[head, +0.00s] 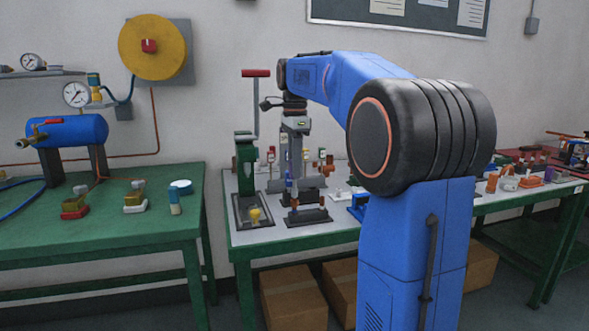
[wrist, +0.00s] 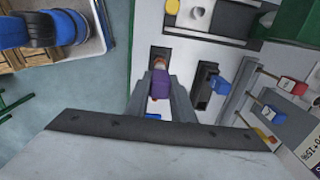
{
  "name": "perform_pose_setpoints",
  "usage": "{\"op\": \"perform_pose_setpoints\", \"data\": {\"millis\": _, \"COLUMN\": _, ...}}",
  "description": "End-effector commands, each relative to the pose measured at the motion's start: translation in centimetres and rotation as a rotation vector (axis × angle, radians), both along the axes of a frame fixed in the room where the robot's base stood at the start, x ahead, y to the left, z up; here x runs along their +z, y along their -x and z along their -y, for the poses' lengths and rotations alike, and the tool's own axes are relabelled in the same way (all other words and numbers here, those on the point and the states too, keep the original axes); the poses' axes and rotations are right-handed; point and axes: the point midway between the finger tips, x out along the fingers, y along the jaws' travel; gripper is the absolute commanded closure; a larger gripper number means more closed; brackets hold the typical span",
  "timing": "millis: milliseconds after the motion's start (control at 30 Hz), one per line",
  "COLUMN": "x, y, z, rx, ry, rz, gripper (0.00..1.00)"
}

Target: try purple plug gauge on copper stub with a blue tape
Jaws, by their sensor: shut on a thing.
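My gripper (wrist: 160,100) is shut on the purple plug gauge (wrist: 161,84), which sits between its fingers in the wrist view. An orange-copper end (wrist: 160,63) shows just beyond the gauge, over a dark square opening or plate; I cannot tell whether it belongs to the gauge or to a stub, or whether they touch. In the head view my gripper (head: 290,165) points down over the workbench, with the purple gauge (head: 289,183) low between its fingers. I cannot make out blue tape on a copper stub for certain.
In the wrist view a blue block (wrist: 221,87) on a dark stand is close right of my gripper, with red (wrist: 290,86) and blue-yellow pieces on thin rods beyond. A green lever press (head: 245,160) stands left of my gripper. A green table (head: 110,230) is further left.

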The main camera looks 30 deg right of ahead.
Motion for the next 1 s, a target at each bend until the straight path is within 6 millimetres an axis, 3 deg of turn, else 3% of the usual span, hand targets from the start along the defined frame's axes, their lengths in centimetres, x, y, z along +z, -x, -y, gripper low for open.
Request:
{"op": "perform_pose_setpoints", "data": {"millis": 367, "x": 0.3, "y": 0.0, "z": 0.0, "rx": 0.000, "ry": 0.000, "rz": 0.001, "gripper": 0.94}}
{"op": "perform_pose_setpoints", "data": {"millis": 800, "x": 3.6, "y": 0.0, "z": 0.0, "rx": 0.000, "ry": 0.000, "rz": 0.001, "gripper": 0.94}}
{"op": "perform_pose_setpoints", "data": {"millis": 1000, "x": 4.1, "y": 0.0, "z": 0.0, "rx": 0.000, "ry": 0.000, "rz": 0.000, "gripper": 0.94}}
